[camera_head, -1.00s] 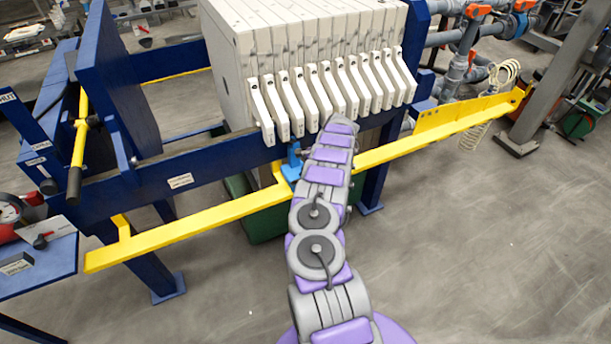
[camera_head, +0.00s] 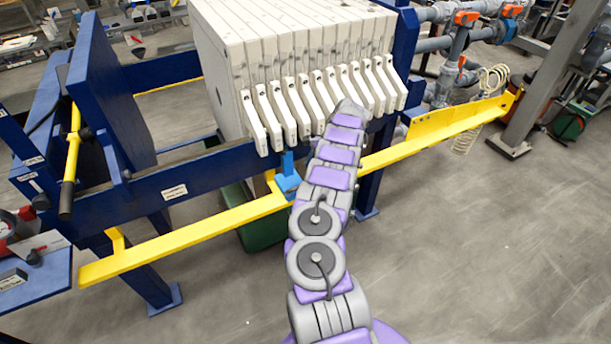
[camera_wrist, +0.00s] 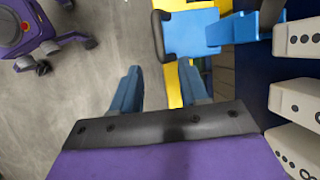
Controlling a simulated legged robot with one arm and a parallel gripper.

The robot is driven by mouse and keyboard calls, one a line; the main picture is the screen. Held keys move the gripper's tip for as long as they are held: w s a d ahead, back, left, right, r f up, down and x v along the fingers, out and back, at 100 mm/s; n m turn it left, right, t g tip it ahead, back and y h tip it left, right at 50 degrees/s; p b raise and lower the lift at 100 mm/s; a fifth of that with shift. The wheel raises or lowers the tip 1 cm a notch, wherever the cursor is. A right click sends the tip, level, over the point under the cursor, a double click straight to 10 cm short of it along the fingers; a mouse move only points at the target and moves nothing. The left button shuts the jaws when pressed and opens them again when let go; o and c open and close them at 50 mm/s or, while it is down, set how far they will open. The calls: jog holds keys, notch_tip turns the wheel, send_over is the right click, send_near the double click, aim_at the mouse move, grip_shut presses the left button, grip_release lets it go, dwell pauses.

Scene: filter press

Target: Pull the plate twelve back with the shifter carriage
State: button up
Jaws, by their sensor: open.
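The blue shifter carriage (camera_head: 287,182) sits on the yellow rail (camera_head: 190,233) below the white plate handles, just left of my arm. In the wrist view the carriage (camera_wrist: 195,36) is at the top, with an upright blue part at its right. My gripper (camera_wrist: 160,88) has its two blue fingers apart, with nothing between them; the carriage lies beyond the fingertips. In the head view my arm hides the gripper. The white filter plates (camera_head: 250,50) stand packed in a row with their handles (camera_head: 300,105) toward me. I cannot tell which is plate twelve.
The press's dark blue side beam (camera_head: 175,190) runs behind the yellow rail. A blue upright plate (camera_head: 105,95) stands at left, with open space between it and the plate pack. Handle ends (camera_wrist: 300,98) are close to the gripper's right side. The grey floor in front is clear.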

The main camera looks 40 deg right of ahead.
jog(key=v, duration=0.7)
jog(key=shift+p, duration=0.3)
